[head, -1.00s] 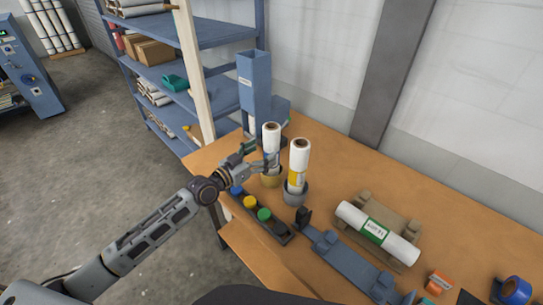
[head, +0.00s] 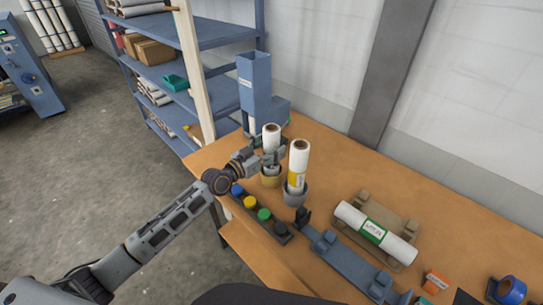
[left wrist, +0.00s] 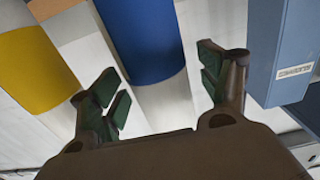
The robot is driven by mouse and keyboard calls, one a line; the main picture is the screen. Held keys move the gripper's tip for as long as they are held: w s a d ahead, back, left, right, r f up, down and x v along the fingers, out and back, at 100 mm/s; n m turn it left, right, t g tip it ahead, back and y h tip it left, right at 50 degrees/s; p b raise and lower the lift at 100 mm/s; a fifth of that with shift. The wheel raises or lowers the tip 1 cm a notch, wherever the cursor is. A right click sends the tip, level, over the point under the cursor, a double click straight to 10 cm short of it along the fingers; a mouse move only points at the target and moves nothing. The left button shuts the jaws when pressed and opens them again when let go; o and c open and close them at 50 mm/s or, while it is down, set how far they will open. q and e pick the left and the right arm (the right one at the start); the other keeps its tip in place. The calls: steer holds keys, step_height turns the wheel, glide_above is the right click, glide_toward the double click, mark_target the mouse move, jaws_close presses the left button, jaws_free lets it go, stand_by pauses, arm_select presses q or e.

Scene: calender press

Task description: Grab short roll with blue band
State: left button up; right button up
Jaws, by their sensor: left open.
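My left gripper (head: 270,161) is at the roll's lower part, just above the cup. In the left wrist view, its open fingers lie on either side of the roll, with space visible at both sides. I cannot tell how deep the roll sits between them. My right gripper is not in view.
A taller roll with a yellow band (head: 297,170) stands close by in a grey cup (head: 294,196). A blue box-like holder (head: 254,85) rises behind. A button strip (head: 262,216) lies in front. A green-labelled roll (head: 375,231) lies on a cradle to the right.

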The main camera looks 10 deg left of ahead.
arm_select(q)
steer(key=shift+w+d, duration=0.2)
steer(key=shift+w, duration=0.05)
stand_by(0.3)
steer(key=c, duration=1.6)
